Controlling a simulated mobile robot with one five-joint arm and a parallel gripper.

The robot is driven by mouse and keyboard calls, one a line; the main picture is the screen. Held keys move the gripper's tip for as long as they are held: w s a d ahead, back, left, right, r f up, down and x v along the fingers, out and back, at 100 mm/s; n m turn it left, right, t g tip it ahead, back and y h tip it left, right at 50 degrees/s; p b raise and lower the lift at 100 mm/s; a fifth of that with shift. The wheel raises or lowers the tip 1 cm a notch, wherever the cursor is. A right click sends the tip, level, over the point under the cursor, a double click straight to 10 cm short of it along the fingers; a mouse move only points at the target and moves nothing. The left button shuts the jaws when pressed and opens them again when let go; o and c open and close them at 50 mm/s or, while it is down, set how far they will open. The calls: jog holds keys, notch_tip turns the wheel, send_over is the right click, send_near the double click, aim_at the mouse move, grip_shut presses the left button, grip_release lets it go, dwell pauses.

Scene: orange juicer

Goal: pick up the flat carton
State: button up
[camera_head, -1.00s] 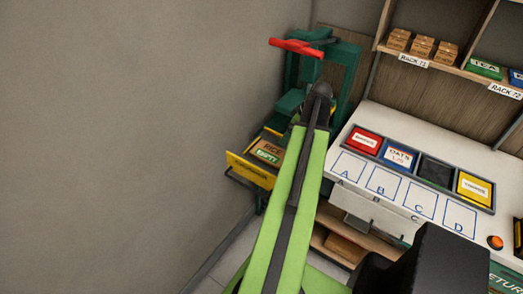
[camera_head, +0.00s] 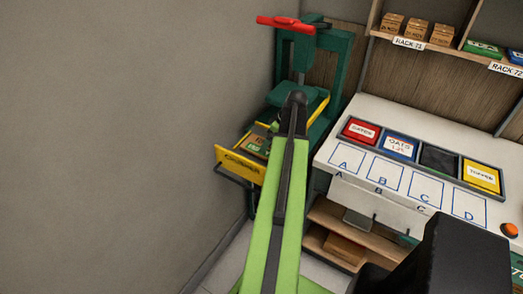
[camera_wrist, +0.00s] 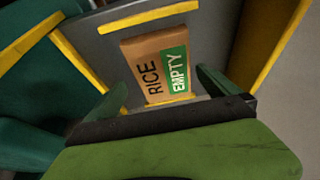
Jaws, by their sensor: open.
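The flat carton is a brown piece marked RICE with a green EMPTY label. In the wrist view the carton (camera_wrist: 140,55) lies flat on a grey surface with yellow edge strips. In the head view the carton (camera_head: 256,144) shows small behind the yellow front of the press bed, partly hidden by my arm. My gripper (camera_wrist: 162,88) is open, its two dark green fingers apart and pointing toward the carton's lower edge. Nothing is between the fingertips that I can see as gripped. Whether the fingers touch the carton I cannot tell.
The green press (camera_head: 335,75) with a red handle (camera_head: 286,23) stands behind the carton. A yellow plate (camera_head: 240,163) edges the bed in front. A white bench (camera_head: 330,153) with several coloured bins is on the right. A grey wall is close on the left.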

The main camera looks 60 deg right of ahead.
aim_at(262, 142)
jog(key=b+x, duration=0.4)
jog(key=x, duration=0.1)
jog(key=shift+s+a+f, duration=0.1)
jog(key=shift+s, duration=0.05)
jog(key=shift+r, duration=0.2)
jog(key=c, duration=1.4)
